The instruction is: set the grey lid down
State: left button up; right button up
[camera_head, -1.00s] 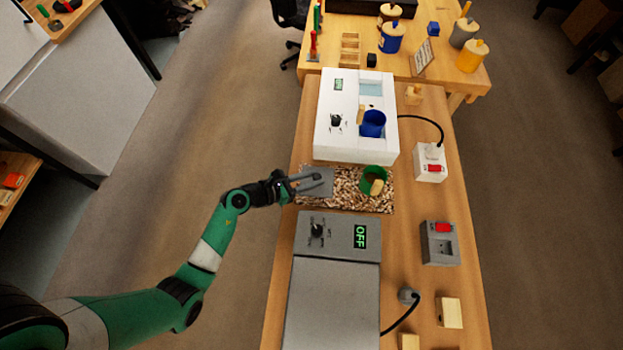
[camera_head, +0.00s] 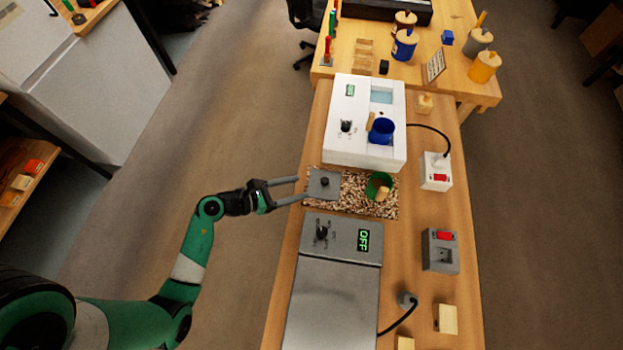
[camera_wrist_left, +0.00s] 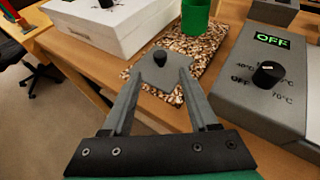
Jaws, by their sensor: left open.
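The grey lid (camera_head: 324,186) lies flat on the left part of the speckled mat (camera_head: 349,205), with its dark knob facing up. It also shows in the left wrist view (camera_wrist_left: 159,72), just beyond my fingertips. My left gripper (camera_head: 299,188) is open and empty at the lid's left side, with its fingers apart and pointing toward the lid. In the left wrist view the fingers stand on either side of the knob's line, short of the knob. My right gripper is in no view.
A green cup (camera_head: 378,181) stands on the mat right of the lid. A white box with a blue cup (camera_head: 381,130) is behind it. A grey box (camera_head: 341,239) reading OFF is in front. Sockets (camera_head: 440,252) and cords lie to the right.

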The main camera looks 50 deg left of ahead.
pick_arm(q)
jog(key=v, duration=0.3)
jog(key=shift+s+r, duration=0.1)
jog(key=shift+s, duration=0.1)
